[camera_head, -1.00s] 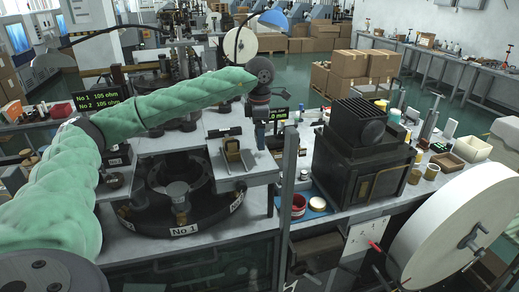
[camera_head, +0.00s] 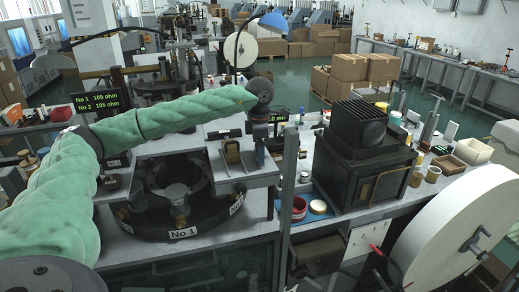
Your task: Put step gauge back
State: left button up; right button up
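My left arm, in a green sleeve, reaches in from the left. Its gripper (camera_head: 259,150) points down at the right end of the grey raised bench, just right of a small dark and brass fixture (camera_head: 232,155). The gripper is small and dark, and its fingers are hard to make out, so I cannot tell whether they are open or hold anything. I cannot pick out the step gauge with certainty. My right gripper is not in view.
A round dark turntable marked No 1 (camera_head: 180,232) lies at left below the arm. A large white reel (camera_head: 455,235) fills the lower right.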

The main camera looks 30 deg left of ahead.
pick_arm(q)
jog(key=o, duration=0.9)
jog(key=shift+o, duration=0.7)
jog(key=shift+w+f, duration=0.1)
